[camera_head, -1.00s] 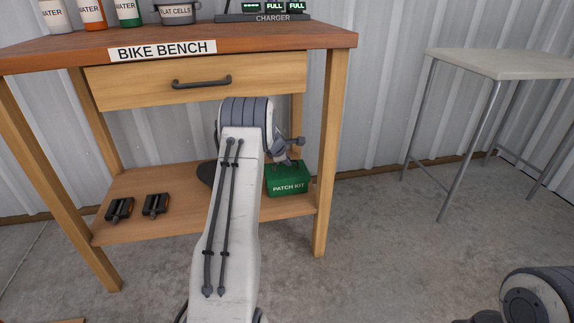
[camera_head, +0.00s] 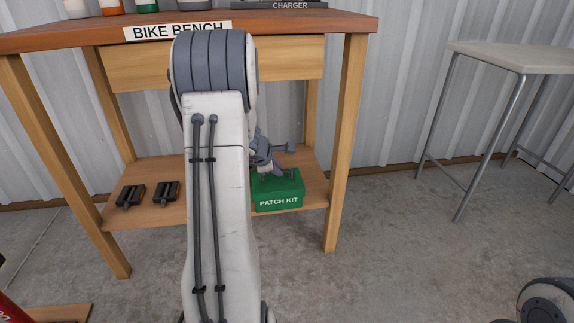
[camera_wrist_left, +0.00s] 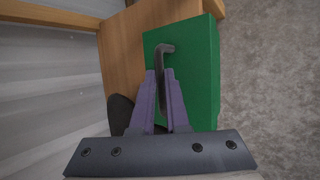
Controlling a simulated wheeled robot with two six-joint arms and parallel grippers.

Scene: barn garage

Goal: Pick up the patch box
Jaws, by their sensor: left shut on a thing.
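The patch box is a green box (camera_head: 278,192) labelled PATCH KIT, at the front edge of the bench's lower shelf (camera_head: 150,213). Whether it rests on the shelf or hangs just clear of it I cannot tell. In the left wrist view the green box (camera_wrist_left: 203,70) lies partly over the wooden shelf, with grey floor beside it. My left gripper (camera_wrist_left: 160,78) is shut on its dark handle (camera_wrist_left: 167,49). In the head view the left gripper (camera_head: 270,166) is just above the box, partly hidden by my forearm. My right gripper is out of view.
Two black pedals (camera_head: 131,195) lie on the shelf at the left. The bench drawer (camera_head: 290,65) and bench top are above, and a bench leg (camera_head: 341,150) stands right of the box. A pale-topped metal table (camera_head: 510,55) stands at right. The floor between is clear.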

